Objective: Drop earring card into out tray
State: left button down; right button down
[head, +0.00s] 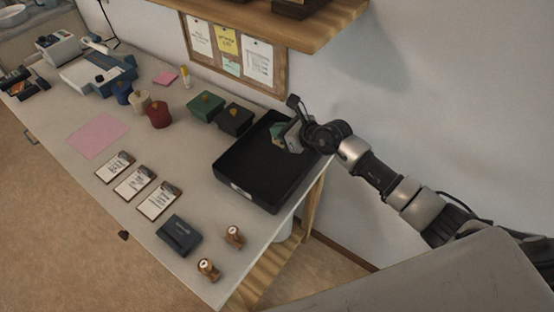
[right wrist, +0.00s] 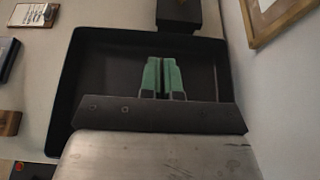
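Three small cards with white faces and brown edges, the nearest being a card (head: 158,199), lie in a row on the table, left of the tray; one card (right wrist: 34,14) also shows at the top left of the right wrist view. The black out tray (head: 238,188) sits at the table's right end, and its floor (right wrist: 105,75) looks bare where visible. My right gripper (head: 279,138) is over the tray's far right part. Its green fingertips (right wrist: 164,78) are close together with a narrow dark gap; whether something thin is between them is unclear. My left gripper is out of view.
A green box (head: 206,106) and a black box (head: 235,119) stand just behind the tray. A dark blue case (head: 179,235) and two wooden stamps, one being this stamp (head: 234,236), sit in front. A wall and a shelf (head: 300,30) rise behind.

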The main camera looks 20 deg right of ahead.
notch_tip(320, 180, down, 4)
jog(key=b, duration=0.3)
jog(key=shift+f, duration=0.2)
jog(key=shift+r, duration=0.1)
jog(key=c, duration=1.3)
grip_release()
jog(key=v, duration=1.1)
jog(key=shift+b, duration=0.35)
